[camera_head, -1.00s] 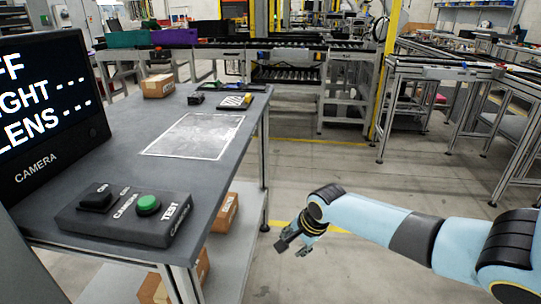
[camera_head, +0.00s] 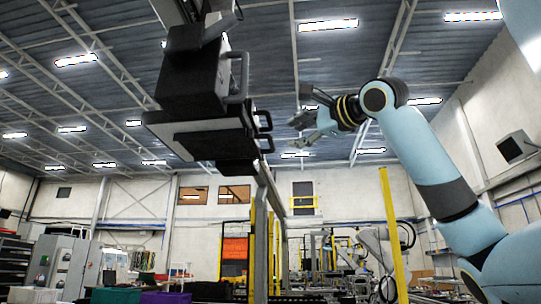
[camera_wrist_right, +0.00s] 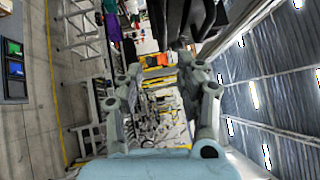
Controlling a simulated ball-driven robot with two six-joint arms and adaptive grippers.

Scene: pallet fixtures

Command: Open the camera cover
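A dark camera unit (camera_head: 190,80) hangs overhead left of centre in the head view. It has a boxy upper body and a wider lower part with a pale plate (camera_head: 205,134). Several black handles stick out on its right side, one of them a tall handle (camera_head: 238,80). I cannot tell which part is the cover. My right gripper (camera_head: 308,120) is raised to the right of the unit, apart from the handles. In the right wrist view its fingers (camera_wrist_right: 163,74) are spread with nothing between them. Dark parts, probably the unit, show at the top there. My left gripper is out of view.
A grey post (camera_head: 268,205) rises below and right of the unit. A yellow post (camera_head: 392,230) stands farther right. Grey cabinets (camera_head: 65,262) and coloured bins (camera_head: 165,297) are low in the head view. The air between gripper and unit looks clear.

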